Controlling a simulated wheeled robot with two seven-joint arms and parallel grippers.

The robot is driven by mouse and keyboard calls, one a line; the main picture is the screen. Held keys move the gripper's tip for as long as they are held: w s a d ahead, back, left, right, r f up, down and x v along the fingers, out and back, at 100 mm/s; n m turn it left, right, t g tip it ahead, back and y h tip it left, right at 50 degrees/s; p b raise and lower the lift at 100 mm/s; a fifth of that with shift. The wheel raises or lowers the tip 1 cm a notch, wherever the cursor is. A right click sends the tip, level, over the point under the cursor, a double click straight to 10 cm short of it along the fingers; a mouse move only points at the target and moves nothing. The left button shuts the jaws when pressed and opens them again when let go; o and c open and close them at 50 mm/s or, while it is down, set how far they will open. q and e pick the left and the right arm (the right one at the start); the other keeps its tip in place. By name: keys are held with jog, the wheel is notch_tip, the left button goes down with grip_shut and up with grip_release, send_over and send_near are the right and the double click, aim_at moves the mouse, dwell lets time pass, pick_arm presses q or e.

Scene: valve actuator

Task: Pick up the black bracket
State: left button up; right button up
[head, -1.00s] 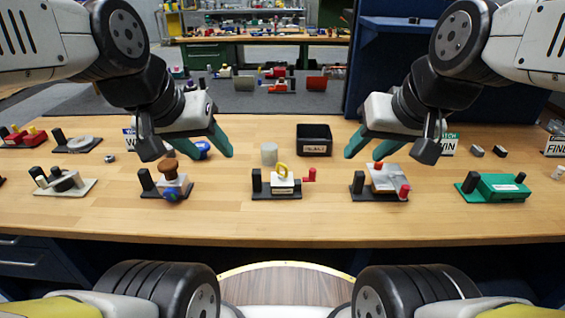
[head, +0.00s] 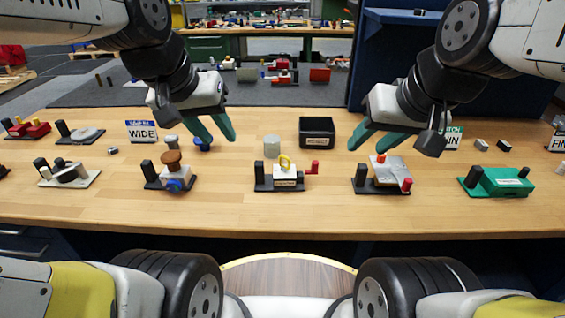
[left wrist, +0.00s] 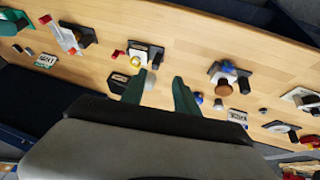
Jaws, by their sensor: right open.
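Several black bases, each with an upright black post, stand on the wooden bench; I cannot tell which of them is the black bracket. One (head: 262,183) is at centre, under a white block with a yellow ring. Another (head: 361,181) carries a grey plate and red knobs. A third (head: 150,176) carries a brown knob and blue part. My left gripper (head: 222,139) is open and empty above the bench, behind the brown-knob unit; its spread fingers also show in the left wrist view (left wrist: 157,92). My right gripper (head: 367,149) is open and empty, above and behind the grey-plate unit.
A black bin (head: 316,132) and a grey cylinder (head: 271,145) stand between the grippers. A green unit (head: 497,181) is at right. A WIDE sign (head: 141,131) and a light-based unit (head: 68,176) are at left. The bench's front strip (head: 280,212) is clear.

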pick_arm(q)
jog(key=w+d+f+g, duration=0.2)
jog(key=w+f, duration=0.1)
jog(key=w, duration=0.6)
jog(key=n+g+y, duration=0.1)
jog(key=g+y, duration=0.1)
jog(key=g, duration=0.1)
send_over(260, 172)
jog(key=f, duration=0.6)
jog(key=w+f, duration=0.1)
jog(key=f, duration=0.2)
jog(key=shift+a+f, duration=0.25)
jog(key=shift+a, duration=0.15)
notch_tip(260, 172, down, 6)
jog(key=shift+w+d+f, duration=0.2)
jog(key=shift+f, duration=1.45)
jog(key=shift+w+d+f, duration=0.1)
jog(key=shift+f, duration=1.45)
grip_shut()
jog(key=shift+r, duration=0.1)
